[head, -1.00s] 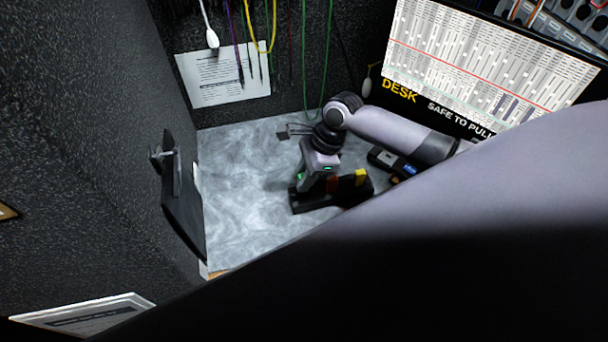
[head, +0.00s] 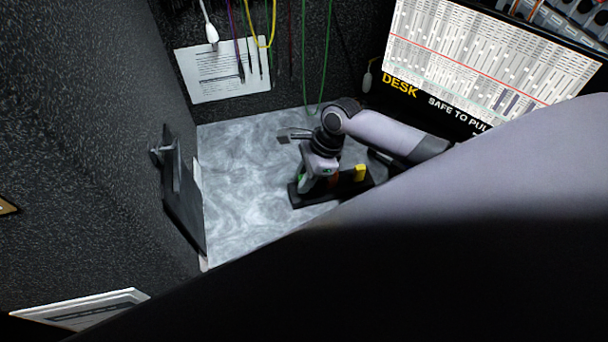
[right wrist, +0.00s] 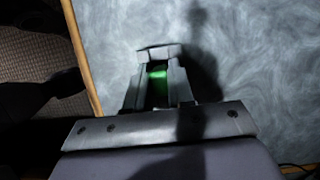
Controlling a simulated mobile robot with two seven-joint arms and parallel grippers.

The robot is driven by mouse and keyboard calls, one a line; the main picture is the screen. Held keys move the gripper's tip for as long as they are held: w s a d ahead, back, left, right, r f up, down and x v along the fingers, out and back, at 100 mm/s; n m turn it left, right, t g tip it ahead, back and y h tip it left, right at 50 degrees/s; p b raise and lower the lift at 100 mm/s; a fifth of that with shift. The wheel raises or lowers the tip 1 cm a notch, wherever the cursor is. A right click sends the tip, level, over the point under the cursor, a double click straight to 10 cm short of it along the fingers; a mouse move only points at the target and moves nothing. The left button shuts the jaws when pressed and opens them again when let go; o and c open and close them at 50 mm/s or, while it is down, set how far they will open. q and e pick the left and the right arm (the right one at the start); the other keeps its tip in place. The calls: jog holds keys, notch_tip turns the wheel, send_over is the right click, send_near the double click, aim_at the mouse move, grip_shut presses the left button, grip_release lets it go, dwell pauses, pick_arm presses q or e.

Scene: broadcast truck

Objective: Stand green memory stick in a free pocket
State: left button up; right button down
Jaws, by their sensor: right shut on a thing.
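The green memory stick (right wrist: 157,86) shows as a bright green patch between the fingers of my right gripper (right wrist: 158,75) in the right wrist view. The gripper is shut on it. In the head view my right gripper (head: 306,186) points down at the left end of a black pocketed holder (head: 325,197) on the desk. The fingers hide most of the stick and the pocket there. I cannot tell whether the stick's lower end is inside a pocket. A yellow stick (head: 360,172) stands at the holder's right end. My left gripper is not in view.
The grey desk top (head: 235,190) is clear left of the holder. A dark panel on a bracket (head: 182,195) stands at its left edge. Cables hang at the back wall near a white notice (head: 222,72). A screen (head: 490,60) is at the right.

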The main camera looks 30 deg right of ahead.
jog(key=shift+f, duration=0.45)
jog(key=c, duration=0.9)
grip_release()
jog(key=v, duration=0.7)
